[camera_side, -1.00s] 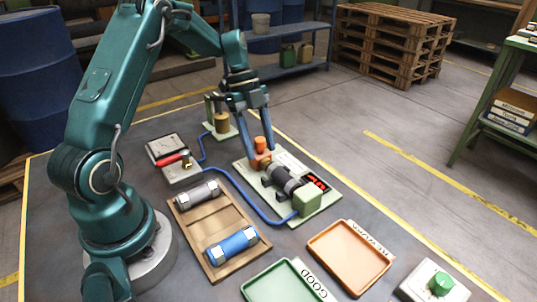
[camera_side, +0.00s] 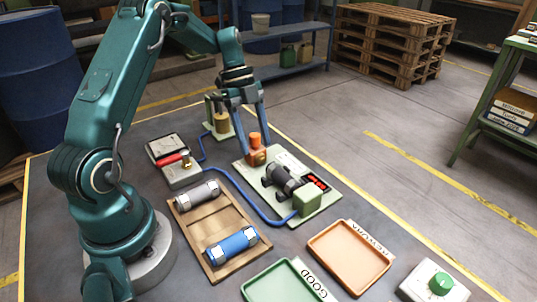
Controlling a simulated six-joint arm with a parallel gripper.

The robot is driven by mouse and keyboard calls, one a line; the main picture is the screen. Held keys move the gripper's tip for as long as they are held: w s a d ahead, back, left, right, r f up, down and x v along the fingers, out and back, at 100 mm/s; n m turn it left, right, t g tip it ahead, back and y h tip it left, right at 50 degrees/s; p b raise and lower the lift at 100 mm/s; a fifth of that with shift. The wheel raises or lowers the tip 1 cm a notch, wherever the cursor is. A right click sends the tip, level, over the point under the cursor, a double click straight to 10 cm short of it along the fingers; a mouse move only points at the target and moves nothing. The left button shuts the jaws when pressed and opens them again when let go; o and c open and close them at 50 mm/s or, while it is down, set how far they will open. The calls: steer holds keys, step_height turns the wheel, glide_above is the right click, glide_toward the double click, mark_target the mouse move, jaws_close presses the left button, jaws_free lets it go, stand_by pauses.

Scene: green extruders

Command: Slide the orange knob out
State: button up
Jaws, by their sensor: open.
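The orange knob (camera_side: 254,139) stands upright on an orange block at the back left end of the pale green test fixture (camera_side: 322,212). My gripper (camera_side: 257,154) reaches down from above with its two blue fingers apart, one on the left of the knob's block and one on its right. I cannot tell whether either finger touches the block. A dark cylinder (camera_side: 286,180) lies in the fixture between the orange block and a green block (camera_side: 307,201). A gap shows between the orange block and the cylinder.
A wooden tray (camera_side: 219,222) with a grey cylinder and a blue cylinder is in front. A green tray (camera_side: 251,291), an orange tray (camera_side: 312,245) and a green button box (camera_side: 436,284) stand nearer. A blue hose (camera_side: 243,196) and a small box with a red lever (camera_side: 170,160) are left.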

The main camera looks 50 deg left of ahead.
mark_target(256, 135)
steer(key=shift+r, duration=4.15)
steer(key=shift+w+d+r, duration=0.1)
steer(key=shift+d+r, duration=0.05)
steer(key=shift+d, duration=0.1)
steer(key=s+d+r+n+t+y, duration=0.1)
steer(key=s+d+r+t+y, duration=0.15)
steer(key=s+d+r, duration=0.6)
steer(key=s+d+f+n+t+y, duration=0.2)
steer(key=s+f+n, duration=0.4)
steer(key=n, duration=1.1)
steer(key=shift+s+d+t, duration=0.45)
steer(key=shift+d+t, duration=0.1)
steer(key=shift+d, duration=0.4)
